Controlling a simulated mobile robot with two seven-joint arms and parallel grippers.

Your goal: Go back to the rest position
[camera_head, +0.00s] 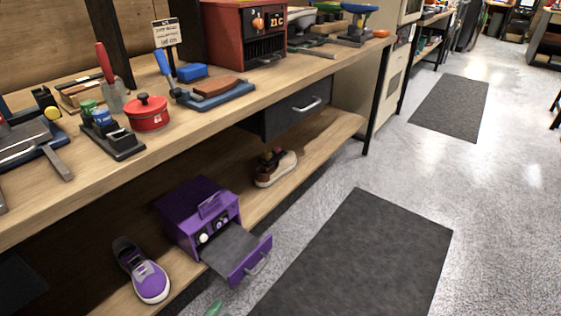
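Neither of my grippers can be made out in the head view. A purple sneaker (149,281) with a white sole rests on the low shelf at the lower left. A brown and white sneaker (276,168) sits further back on the same shelf.
The workbench (235,112) holds a red pot (148,113), a red machine (245,35) and several tools. A small green thing (213,309) is cut off at the bottom edge. A dark mat (355,255) lies on the open floor to the right.

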